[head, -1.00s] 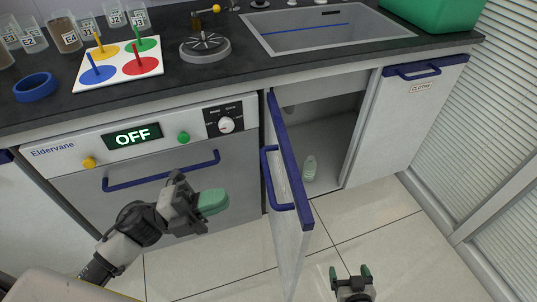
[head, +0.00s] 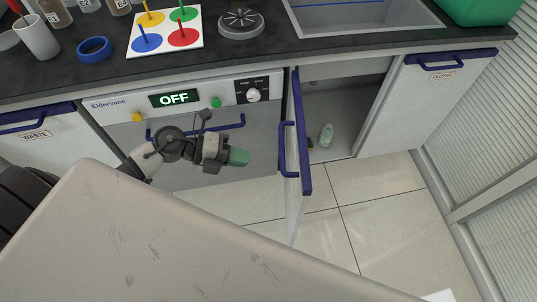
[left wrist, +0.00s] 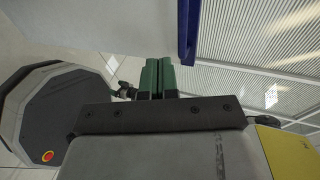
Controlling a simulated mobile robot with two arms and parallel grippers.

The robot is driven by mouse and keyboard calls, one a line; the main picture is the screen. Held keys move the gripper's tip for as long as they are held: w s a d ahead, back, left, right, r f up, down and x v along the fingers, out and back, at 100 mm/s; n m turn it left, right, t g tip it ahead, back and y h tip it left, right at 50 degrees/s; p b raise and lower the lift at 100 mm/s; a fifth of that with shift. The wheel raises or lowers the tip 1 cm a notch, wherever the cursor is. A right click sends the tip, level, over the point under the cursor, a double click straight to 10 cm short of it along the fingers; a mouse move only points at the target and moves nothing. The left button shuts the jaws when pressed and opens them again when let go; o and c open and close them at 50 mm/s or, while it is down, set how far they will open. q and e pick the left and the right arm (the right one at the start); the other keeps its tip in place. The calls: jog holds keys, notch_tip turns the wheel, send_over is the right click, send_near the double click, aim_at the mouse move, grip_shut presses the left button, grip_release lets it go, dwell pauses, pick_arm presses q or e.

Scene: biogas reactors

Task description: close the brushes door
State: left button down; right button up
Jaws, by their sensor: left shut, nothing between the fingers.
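The open cabinet door under the sink (head: 299,150) stands swung out, edge toward me, with a blue top edge and blue handle; I take it as the brushes door, though no label shows on it. The left wrist view shows its blue edge (left wrist: 187,30) close beyond my fingers. My left gripper (head: 238,157) is shut and empty, with green fingertips, left of the door and apart from it. Its fingers also show in the left wrist view (left wrist: 157,78). A small dark and green shape (left wrist: 125,90) there may be my right gripper; its jaws are unclear.
The Eldervane appliance (head: 180,115) reads OFF behind my left gripper. A closed door labelled CLOTHS (head: 425,100) is at the right. Tiled floor (head: 380,205) lies clear right of the open door.

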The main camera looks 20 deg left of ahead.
pick_arm(q)
jog(key=w+d, duration=0.2)
jog(key=d, duration=0.4)
jog(key=shift+w+f+p, duration=0.15)
jog(key=shift+w+p, duration=0.2)
jog(key=shift+p, duration=0.1)
